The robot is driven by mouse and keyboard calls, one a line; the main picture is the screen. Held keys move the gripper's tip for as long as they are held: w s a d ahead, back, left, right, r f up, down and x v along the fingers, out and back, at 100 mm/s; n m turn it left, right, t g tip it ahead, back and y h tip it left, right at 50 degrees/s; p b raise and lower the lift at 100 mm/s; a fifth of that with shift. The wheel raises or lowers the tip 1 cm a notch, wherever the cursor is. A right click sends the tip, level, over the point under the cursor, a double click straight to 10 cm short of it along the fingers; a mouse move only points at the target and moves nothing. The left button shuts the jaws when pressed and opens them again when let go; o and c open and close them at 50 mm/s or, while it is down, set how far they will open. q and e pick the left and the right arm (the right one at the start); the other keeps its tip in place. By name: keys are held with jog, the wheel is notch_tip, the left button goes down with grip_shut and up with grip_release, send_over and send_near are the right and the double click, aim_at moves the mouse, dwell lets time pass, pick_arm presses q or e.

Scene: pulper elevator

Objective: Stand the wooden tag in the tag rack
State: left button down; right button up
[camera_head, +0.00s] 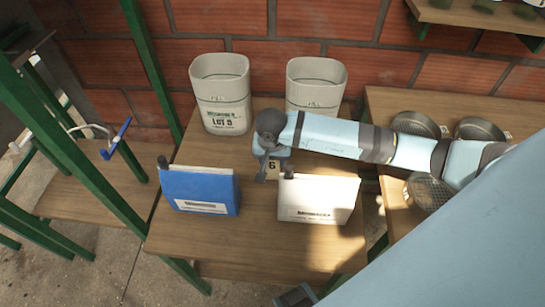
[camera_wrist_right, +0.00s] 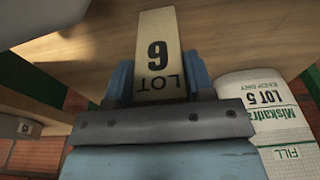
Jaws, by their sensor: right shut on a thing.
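The wooden tag (camera_wrist_right: 157,40) is a pale flat piece marked "LOT 6". My right gripper (camera_wrist_right: 160,78) is shut on it, with one finger at each side, and the tag sticks out beyond the fingers. In the head view the right gripper (camera_head: 268,163) hangs above the wooden table between the blue box and the white box, and a small part of the tag (camera_head: 273,168) shows beside the fingers. I cannot make out a tag rack in either view.
A blue box (camera_head: 198,185) and a white box (camera_head: 318,196) stand on the table (camera_head: 250,240). A "LOT 5" container (camera_head: 220,95) and a second pale container (camera_head: 316,82) stand behind. Round metal pans (camera_head: 418,124) lie at right. The table front is clear.

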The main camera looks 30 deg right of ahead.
jog(key=shift+f+b, duration=0.2)
jog(key=shift+b, duration=0.1)
jog(key=o, duration=0.9)
jog(key=shift+r, duration=0.1)
jog(key=shift+r, duration=0.1)
